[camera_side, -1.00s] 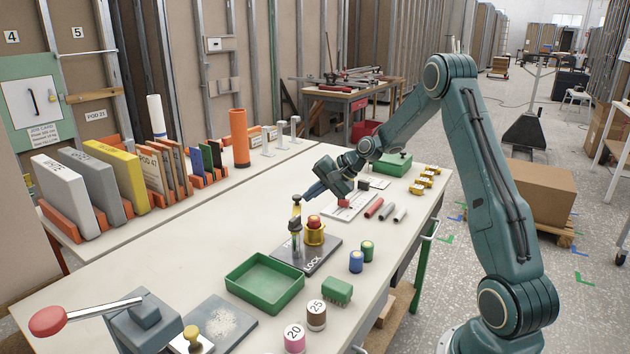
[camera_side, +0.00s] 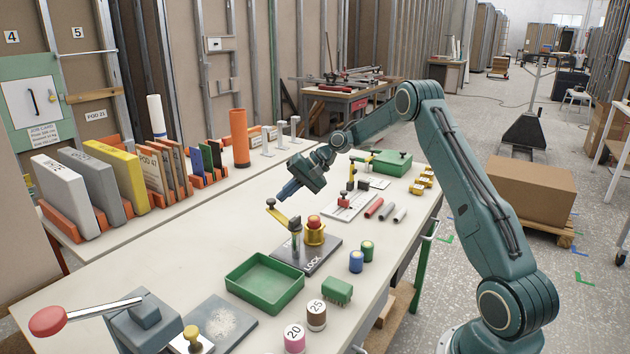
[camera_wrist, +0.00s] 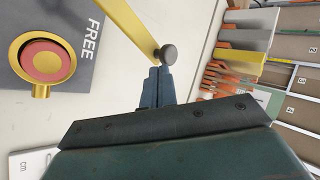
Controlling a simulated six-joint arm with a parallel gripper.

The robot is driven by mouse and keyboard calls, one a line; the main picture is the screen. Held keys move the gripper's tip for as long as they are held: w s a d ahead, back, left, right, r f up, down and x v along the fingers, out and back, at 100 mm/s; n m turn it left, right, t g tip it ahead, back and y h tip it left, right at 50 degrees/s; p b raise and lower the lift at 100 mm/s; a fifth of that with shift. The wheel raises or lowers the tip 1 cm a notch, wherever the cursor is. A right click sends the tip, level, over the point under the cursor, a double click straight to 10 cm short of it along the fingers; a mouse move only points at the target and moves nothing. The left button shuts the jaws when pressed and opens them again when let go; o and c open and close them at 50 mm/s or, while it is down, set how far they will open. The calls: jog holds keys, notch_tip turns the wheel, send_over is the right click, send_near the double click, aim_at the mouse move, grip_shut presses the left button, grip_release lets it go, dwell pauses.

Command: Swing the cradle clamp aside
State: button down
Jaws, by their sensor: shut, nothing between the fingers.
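The cradle clamp is a yellow arm (camera_side: 283,215) on an upright post, with a dark knob (camera_side: 271,202) at its free end. The arm points to the left of the post, out past the base plate (camera_side: 322,257). In the wrist view the yellow arm (camera_wrist: 128,28) runs down to the knob (camera_wrist: 167,54), clear of the yellow cradle (camera_wrist: 42,91) holding a red-topped piece (camera_wrist: 41,61). My gripper (camera_side: 281,196) is shut and empty, its tips right by the knob. In the wrist view the fingertips (camera_wrist: 160,72) appear to meet the knob; exact contact cannot be told.
The plate is marked LOCK and FREE. A green tray (camera_side: 231,283), a green brush-like block (camera_side: 337,291) and blue and green cylinders (camera_side: 356,262) stand nearby. Upright panels in orange racks (camera_side: 97,222) line the far left. The bench left of the clamp is clear.

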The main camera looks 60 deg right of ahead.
aim_at(271, 200)
jog(key=shift+w+a+n+g+y, duration=0.4)
jog(key=shift+w+a+n, duration=0.25)
jog(key=shift+a+n, duration=0.15)
jog(key=shift+w+a, duration=0.3)
jog(key=shift+a, duration=0.4)
jog(key=shift+w+a, duration=0.3)
jog(key=shift+a, duration=0.45)
jog(key=shift+s+d, duration=0.1)
jog(key=shift+d, duration=0.3)
jog(key=s+d+r, duration=0.2)
jog(key=d+r, duration=0.4)
jog(key=d, duration=0.4)
jog(key=shift+s+d+r, duration=0.15)
jog(key=shift+d+r, duration=0.15)
jog(key=shift+r, duration=0.1)
